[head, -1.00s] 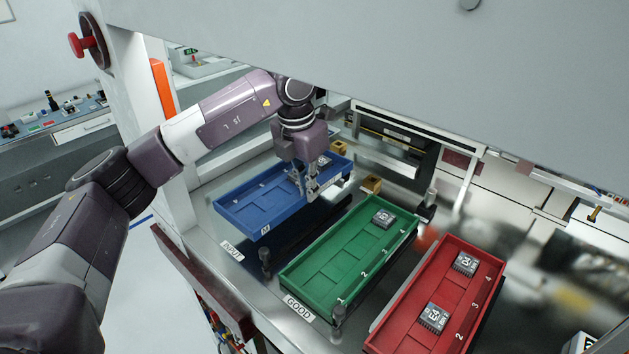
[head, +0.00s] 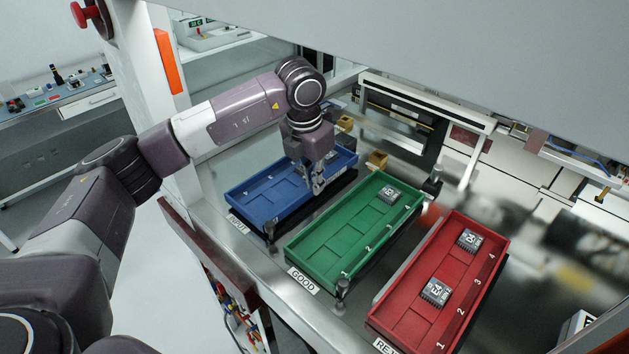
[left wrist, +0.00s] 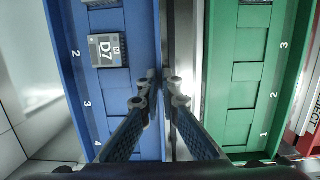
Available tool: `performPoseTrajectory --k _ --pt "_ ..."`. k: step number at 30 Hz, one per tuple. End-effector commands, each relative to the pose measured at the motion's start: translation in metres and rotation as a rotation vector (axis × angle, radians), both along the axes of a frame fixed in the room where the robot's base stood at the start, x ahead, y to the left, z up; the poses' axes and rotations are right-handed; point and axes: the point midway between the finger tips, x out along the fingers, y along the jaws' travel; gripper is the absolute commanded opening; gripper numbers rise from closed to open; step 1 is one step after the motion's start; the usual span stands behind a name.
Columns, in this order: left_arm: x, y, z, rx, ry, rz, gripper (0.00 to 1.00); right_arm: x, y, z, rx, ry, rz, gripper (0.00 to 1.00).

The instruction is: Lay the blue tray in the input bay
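The blue tray (head: 262,194) lies level over the dark input bay (head: 338,190), behind the INPUT label (head: 238,226). It covers most of the bay, with a dark strip showing along its right side. Whether it fully rests on the bay floor is hard to tell. My left gripper (head: 318,188) is at the tray's right long wall. In the left wrist view its fingertips (left wrist: 160,98) straddle that wall, close together, pinching it. The tray (left wrist: 112,20) carries a chip marked D7 (left wrist: 105,48). My right gripper is out of view.
A green tray (head: 335,245) with one chip sits right of the blue tray, behind the GOOD label (head: 303,280). A red tray (head: 400,325) with two chips is further right. Small posts (head: 342,288) stand at the bay fronts. A grey panel (head: 420,40) overhangs above.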

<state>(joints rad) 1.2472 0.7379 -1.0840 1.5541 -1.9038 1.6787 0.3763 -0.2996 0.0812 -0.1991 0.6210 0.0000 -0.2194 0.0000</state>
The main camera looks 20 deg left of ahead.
Motion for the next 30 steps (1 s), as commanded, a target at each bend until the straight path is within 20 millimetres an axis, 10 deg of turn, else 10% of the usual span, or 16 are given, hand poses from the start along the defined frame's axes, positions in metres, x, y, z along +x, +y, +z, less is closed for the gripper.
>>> performPoseTrajectory --k 20,30 --pt "0.001 0.000 -0.011 -0.001 -0.002 0.000 0.00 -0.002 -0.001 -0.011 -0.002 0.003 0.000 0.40" --pt "0.000 -0.001 -0.010 -0.001 -0.001 -0.001 0.25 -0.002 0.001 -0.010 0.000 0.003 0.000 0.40"
